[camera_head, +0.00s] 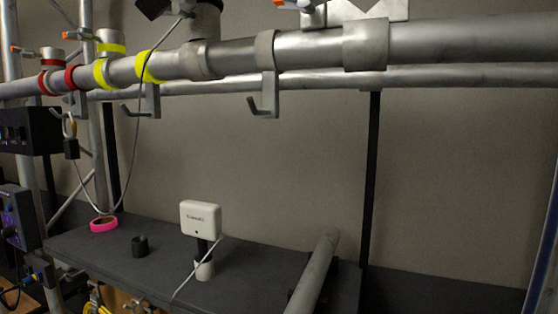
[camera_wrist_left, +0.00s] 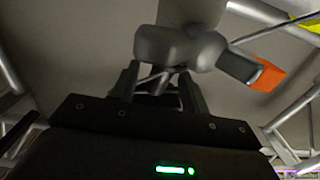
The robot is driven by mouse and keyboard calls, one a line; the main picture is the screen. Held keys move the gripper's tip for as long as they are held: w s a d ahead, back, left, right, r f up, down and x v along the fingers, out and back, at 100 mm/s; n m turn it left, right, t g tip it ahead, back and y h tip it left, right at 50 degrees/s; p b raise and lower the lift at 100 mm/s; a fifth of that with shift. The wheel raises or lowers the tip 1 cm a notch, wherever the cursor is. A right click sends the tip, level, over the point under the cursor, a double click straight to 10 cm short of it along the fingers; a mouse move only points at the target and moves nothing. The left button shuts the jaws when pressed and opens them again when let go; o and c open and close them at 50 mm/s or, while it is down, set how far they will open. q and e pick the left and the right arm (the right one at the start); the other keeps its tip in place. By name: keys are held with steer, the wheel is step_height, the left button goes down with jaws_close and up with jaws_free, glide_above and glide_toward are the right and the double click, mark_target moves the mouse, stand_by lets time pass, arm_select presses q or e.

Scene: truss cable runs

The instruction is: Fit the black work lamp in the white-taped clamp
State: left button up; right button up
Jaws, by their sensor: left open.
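My left gripper (camera_wrist_left: 160,85) shows only in the left wrist view. Its two dark fingers stand apart. A grey clamp-like body (camera_wrist_left: 180,47) with an orange-tipped lever (camera_wrist_left: 268,76) is just beyond the fingertips. Something dark shows between the fingers, too unclear to name. In the head view, a dark boxy thing (camera_head: 153,8), cut off by the top edge, sits beside a dark clamp socket (camera_head: 204,20). I cannot tell whether it is the black work lamp. I cannot pick out any white tape on a clamp. My right gripper is in neither view.
The truss tube (camera_head: 440,40) crosses the head view, with red tape (camera_head: 70,77), yellow tape (camera_head: 100,73) and a grey hook (camera_head: 264,105). A thin cable hangs down.

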arm_select(q)
steer(key=shift+c, duration=0.3)
jaws_close()
steer(key=shift+a+r, duration=0.1)
steer(key=shift+r, duration=0.1)
steer(key=shift+a+r, duration=0.1)
steer(key=shift+r, duration=0.05)
steer(key=shift+r+p, duration=0.85)
steer(key=shift+d+r+p, duration=0.25)
steer(key=shift+r+p, duration=0.2)
steer(key=shift+r, duration=0.2)
steer(key=shift+a+r+p, duration=0.15)
steer(key=shift+r+p, duration=0.45)
steer(key=shift+r, duration=0.4)
